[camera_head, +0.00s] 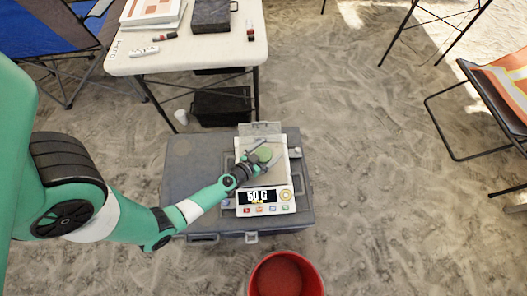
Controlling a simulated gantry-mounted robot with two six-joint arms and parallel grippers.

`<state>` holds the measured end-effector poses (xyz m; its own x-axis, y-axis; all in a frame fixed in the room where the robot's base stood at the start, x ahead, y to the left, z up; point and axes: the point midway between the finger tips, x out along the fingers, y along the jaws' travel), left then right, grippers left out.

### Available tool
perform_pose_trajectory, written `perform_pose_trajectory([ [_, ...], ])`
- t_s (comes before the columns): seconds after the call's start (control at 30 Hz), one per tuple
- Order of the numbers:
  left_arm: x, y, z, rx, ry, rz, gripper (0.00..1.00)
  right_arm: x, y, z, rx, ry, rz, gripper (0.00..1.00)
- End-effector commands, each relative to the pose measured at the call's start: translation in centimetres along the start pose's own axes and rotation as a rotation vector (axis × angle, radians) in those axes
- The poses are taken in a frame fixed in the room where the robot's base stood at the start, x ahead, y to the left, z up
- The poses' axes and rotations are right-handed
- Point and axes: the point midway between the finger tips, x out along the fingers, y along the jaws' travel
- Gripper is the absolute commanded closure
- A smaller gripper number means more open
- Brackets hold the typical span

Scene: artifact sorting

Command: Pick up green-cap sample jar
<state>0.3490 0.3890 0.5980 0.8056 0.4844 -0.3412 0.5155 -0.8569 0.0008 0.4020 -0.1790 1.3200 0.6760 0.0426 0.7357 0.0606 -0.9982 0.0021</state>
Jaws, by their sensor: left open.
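The green-cap sample jar (265,154) stands on the pan of a white digital scale (284,206), seen from above with its round green cap up. The scale's display reads 50 G. My left gripper (259,153) reaches in from the lower left with its fingers open at the jar, one finger on each side of the cap as far as I can see. Whether the fingers touch the jar cannot be told. The jar's body is mostly hidden under the cap and the gripper. My right gripper is not in view.
The scale rests on a grey case (190,195) on sandy ground. A red bucket (286,262) stands in front of it. A white table (185,58) with a dark box (211,15) is behind. Folding chairs (505,95) stand at the right.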

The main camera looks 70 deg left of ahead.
Motion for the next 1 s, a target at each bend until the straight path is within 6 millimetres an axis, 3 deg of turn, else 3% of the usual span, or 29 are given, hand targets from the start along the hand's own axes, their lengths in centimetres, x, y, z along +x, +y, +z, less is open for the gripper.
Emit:
perform_pose_trajectory([
  [0.2,0.16,0.0,-0.01,0.001,-0.001,0.0,0.0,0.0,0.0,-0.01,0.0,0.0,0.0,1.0],
  [0.23,0.15,0.0,-0.01,0.001,-0.001,0.0,0.04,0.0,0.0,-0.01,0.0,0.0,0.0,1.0],
  [0.7,0.13,0.01,-0.01,0.001,-0.001,0.0,0.88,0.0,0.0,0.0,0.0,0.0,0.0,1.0],
  [0.73,0.14,0.01,-0.05,0.001,0.0,0.0,0.89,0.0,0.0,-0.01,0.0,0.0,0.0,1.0],
  [0.77,0.14,0.01,-0.05,0.001,0.0,0.0,0.99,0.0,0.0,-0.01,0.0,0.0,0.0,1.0],
  [1.0,0.04,0.01,-0.29,0.001,0.0,0.0,1.0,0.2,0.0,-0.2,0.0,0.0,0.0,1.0],
])
